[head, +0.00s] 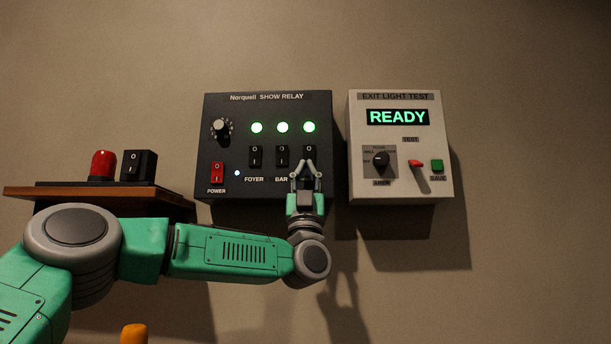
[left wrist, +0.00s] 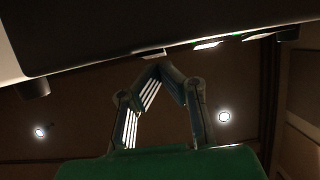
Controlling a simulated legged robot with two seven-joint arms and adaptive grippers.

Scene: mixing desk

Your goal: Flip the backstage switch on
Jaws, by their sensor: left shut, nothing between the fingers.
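The black show relay panel (head: 265,112) hangs on the wall, with three lit green lamps in a row. Below the lamps are the FOYER switch (head: 255,156), the BAR switch (head: 282,156) and a third black rocker switch (head: 309,150). The third switch's label and lower part are hidden behind my left gripper (head: 305,163). The left gripper is shut and empty, fingertips pointing up at the third switch; I cannot tell if they touch it. In the left wrist view the shut fingertips (left wrist: 158,68) are just below the dark panel (left wrist: 110,35). My right gripper is not in view.
A red POWER switch (head: 217,173) and a knob (head: 221,128) are on the panel's left. A pale exit light test box (head: 400,190) reading READY hangs close on the right. A wooden shelf (head: 100,194) at left holds a red button (head: 102,165) and a black switch box (head: 139,165).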

